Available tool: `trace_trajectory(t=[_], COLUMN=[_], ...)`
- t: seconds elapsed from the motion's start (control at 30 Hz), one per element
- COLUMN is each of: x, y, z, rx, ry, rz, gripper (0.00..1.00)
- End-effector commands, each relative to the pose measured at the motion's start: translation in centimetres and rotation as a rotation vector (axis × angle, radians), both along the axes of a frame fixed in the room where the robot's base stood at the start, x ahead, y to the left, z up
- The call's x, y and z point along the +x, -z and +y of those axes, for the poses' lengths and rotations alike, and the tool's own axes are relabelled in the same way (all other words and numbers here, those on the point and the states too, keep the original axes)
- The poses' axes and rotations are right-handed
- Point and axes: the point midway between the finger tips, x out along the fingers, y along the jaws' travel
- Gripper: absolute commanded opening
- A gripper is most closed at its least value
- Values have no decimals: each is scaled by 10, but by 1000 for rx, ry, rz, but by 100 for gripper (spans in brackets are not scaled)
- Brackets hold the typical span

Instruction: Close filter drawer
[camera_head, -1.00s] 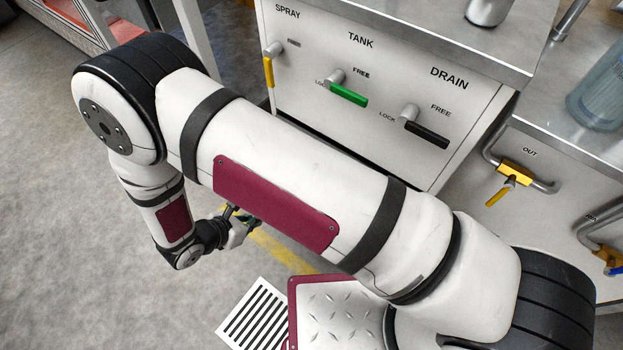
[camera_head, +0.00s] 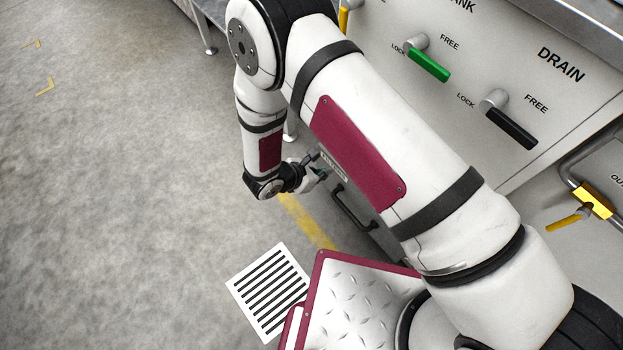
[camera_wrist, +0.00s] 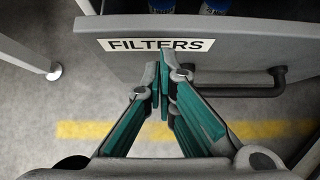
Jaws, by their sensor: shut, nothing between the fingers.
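The filter drawer (camera_wrist: 240,45) shows in the wrist view as a grey front with a white FILTERS label (camera_wrist: 157,45) and a dark bar handle (camera_wrist: 240,88). Its top edge is in view, and blue items (camera_wrist: 215,6) show behind it, so it stands at least partly open. In the head view, the label (camera_head: 334,167) and handle (camera_head: 350,208) show beyond my arm; the rest of the drawer is largely hidden. My gripper (camera_wrist: 163,85) is shut and empty, with its fingertips just below the label and left of the handle. Whether they touch the front, I cannot tell.
The cabinet above carries a green tank lever (camera_head: 428,65) and a black drain lever (camera_head: 511,128). A yellow valve handle (camera_head: 570,219) is at the right. A striped floor plate (camera_head: 270,291) lies near my base. The floor to the left is clear.

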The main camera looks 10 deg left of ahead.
Motion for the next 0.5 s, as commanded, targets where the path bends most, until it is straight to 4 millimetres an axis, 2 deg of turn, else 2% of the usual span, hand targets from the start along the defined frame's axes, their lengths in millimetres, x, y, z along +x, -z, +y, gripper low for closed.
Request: trace_trajectory(t=[0.17,0.5], x=[8,9], y=[0,-1], z=[-6,-6], rx=[1,1], ry=[-1,-1], rz=[0,0], gripper=[0,0])
